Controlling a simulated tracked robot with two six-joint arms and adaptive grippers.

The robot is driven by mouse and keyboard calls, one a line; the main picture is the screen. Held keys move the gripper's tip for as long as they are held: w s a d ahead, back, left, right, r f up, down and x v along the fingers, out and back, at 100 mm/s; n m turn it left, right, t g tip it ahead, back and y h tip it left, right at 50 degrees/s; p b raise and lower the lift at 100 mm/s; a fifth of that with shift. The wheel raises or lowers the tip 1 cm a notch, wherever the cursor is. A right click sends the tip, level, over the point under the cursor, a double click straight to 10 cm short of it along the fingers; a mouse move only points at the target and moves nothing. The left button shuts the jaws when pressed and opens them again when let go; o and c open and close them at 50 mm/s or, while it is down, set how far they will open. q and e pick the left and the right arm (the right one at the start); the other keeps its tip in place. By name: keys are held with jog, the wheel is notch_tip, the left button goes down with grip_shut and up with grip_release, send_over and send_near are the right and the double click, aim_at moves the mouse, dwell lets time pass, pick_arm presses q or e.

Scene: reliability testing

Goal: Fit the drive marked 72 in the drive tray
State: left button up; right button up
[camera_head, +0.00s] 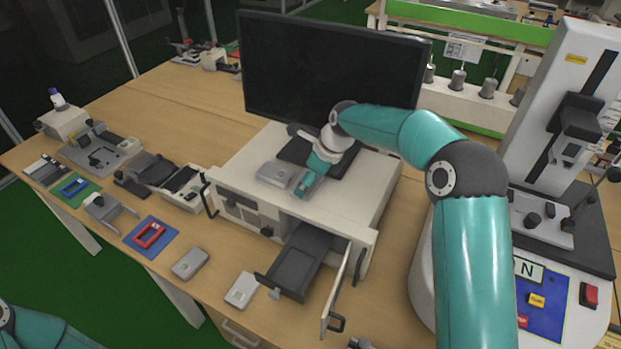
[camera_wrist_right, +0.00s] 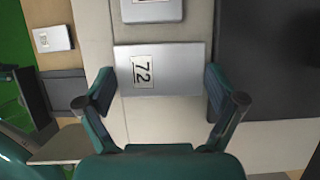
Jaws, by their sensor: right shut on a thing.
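The drive marked 72 (camera_wrist_right: 180,72) is a flat silver-grey block with a white label, held over the top of the white cabinet (camera_head: 345,200). My right gripper (camera_wrist_right: 160,85) is shut on its two sides; in the head view the gripper (camera_head: 308,184) is over the cabinet top and mostly hides the drive. I cannot tell whether the drive touches the cabinet. The dark drive tray (camera_head: 300,262) sticks out of the cabinet's front, below, and looks empty. My left gripper is out of view.
Another grey drive (camera_head: 275,174) lies on the cabinet beside the held one. Two more drives, one grey (camera_head: 190,263) and one lighter (camera_head: 241,290), lie on the table. An open door (camera_head: 338,290) stands right of the tray. A monitor (camera_head: 330,75) stands behind.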

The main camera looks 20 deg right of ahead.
jog(key=o, duration=0.9)
jog(key=shift+f, duration=0.1)
jog(key=shift+c, duration=0.2)
